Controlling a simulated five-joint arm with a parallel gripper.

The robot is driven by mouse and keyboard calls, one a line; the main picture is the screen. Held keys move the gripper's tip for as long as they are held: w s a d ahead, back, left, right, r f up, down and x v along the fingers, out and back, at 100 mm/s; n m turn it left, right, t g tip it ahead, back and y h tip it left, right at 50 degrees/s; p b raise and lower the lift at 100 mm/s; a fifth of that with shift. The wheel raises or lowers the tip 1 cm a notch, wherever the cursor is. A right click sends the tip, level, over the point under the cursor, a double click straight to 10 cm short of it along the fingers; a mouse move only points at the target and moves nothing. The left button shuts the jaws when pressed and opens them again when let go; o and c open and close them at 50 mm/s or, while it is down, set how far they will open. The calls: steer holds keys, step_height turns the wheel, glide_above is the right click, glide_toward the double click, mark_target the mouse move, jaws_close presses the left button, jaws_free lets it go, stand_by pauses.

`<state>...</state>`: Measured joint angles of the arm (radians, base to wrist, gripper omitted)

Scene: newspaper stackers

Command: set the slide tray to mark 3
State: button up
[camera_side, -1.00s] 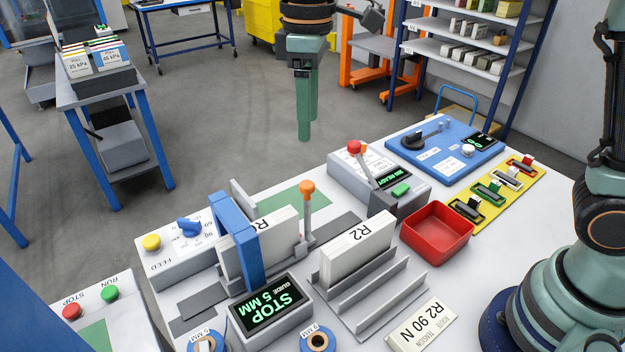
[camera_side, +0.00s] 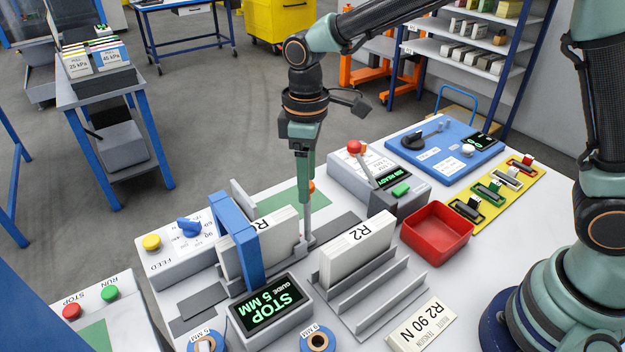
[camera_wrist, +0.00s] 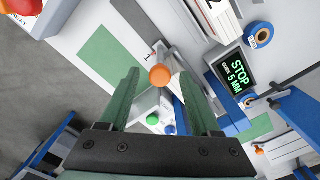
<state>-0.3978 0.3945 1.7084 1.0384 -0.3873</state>
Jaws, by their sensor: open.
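An orange ball knob (camera_side: 312,185) tops a grey upright post beside the grey stacker with the blue arch (camera_side: 236,240). I cannot tell for sure that this post belongs to the slide tray. My gripper (camera_side: 304,178) points down at the post and hides most of the knob in the side view. In the wrist view the orange knob (camera_wrist: 160,77) shows between the two green fingers of my open gripper (camera_wrist: 160,74). Contact with the knob cannot be made out. I cannot read a mark 3 in either view.
A display (camera_side: 272,305) reads STOP, GUIDE 5 MM. A white R2 block (camera_side: 357,250) stands in grey racks right of the post. A red bin (camera_side: 437,233) and a console with a red-knobbed lever (camera_side: 354,147) stand farther right. A green patch (camera_side: 290,201) lies behind the post.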

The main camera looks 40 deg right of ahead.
jaws_close()
stand_by(1.5)
